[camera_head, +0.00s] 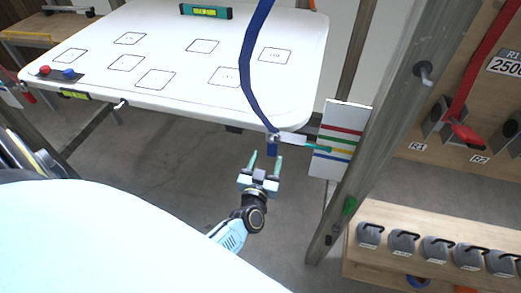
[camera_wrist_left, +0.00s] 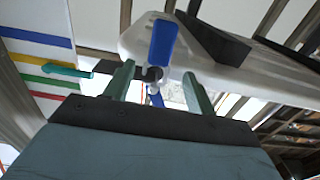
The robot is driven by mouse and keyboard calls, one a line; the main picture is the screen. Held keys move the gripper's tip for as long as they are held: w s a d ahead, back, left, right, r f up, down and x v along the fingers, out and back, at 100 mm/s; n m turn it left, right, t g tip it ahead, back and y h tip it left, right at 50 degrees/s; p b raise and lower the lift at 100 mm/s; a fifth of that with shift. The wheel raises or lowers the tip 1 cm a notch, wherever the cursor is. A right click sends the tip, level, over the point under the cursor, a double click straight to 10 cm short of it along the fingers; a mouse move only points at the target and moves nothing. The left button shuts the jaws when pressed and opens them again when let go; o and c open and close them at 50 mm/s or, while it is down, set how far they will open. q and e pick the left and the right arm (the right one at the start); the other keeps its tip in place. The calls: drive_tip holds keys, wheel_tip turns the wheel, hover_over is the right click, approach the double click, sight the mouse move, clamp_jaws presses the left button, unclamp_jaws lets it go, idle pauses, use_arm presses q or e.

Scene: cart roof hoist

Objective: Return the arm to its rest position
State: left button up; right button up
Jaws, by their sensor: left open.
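My left gripper (camera_head: 266,164) is open and empty in the head view, below the front right corner of the white roof panel (camera_head: 180,50). Its two green fingers also show in the left wrist view (camera_wrist_left: 160,85), spread apart. A blue strap (camera_head: 246,70) runs across the panel and down to a blue end piece (camera_head: 272,146) by the panel's edge, just beyond the fingertips. In the left wrist view the blue piece (camera_wrist_left: 162,42) shows between and beyond the fingers, apart from them. My right gripper is not in view.
A striped card (camera_head: 338,140) with a teal pointer (camera_head: 318,147) stands right of the gripper, by a wooden post (camera_head: 385,125). A shelf with several grey weights (camera_head: 435,248) and a red strap (camera_head: 485,70) are at the right. The floor (camera_head: 180,155) below the panel is clear.

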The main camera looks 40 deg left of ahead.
use_arm(q)
drive_tip(key=v, duration=0.8)
drive_tip(key=s+d+f+m+g+h+b, duration=0.15)
drive_tip(key=s+f, duration=0.25)
drive_tip(key=f, duration=0.5)
drive_tip(key=s+d+f+m+g+h+b, duration=0.1)
drive_tip(key=s+d+f+m+g+h, duration=0.2)
drive_tip(key=f, duration=0.6)
drive_tip(key=s+d+f+g+h+b, duration=0.25)
drive_tip(key=s+f, duration=0.25)
drive_tip(key=f, duration=0.4)
drive_tip(key=s+a+f+g, duration=0.2)
drive_tip(key=s+f+g, duration=0.1)
drive_tip(key=s, duration=0.4)
drive_tip(key=s+a+f+m+g+b, duration=0.1)
drive_tip(key=s+a+f+g, duration=0.1)
drive_tip(key=s+f, duration=0.4)
drive_tip(key=s+a+f+g+y+b, duration=0.1)
drive_tip(key=s+f+g, duration=0.3)
drive_tip(key=s, duration=0.6)
drive_tip(key=shift+a+f+m, duration=0.35)
drive_tip(key=shift+a+f, duration=0.35)
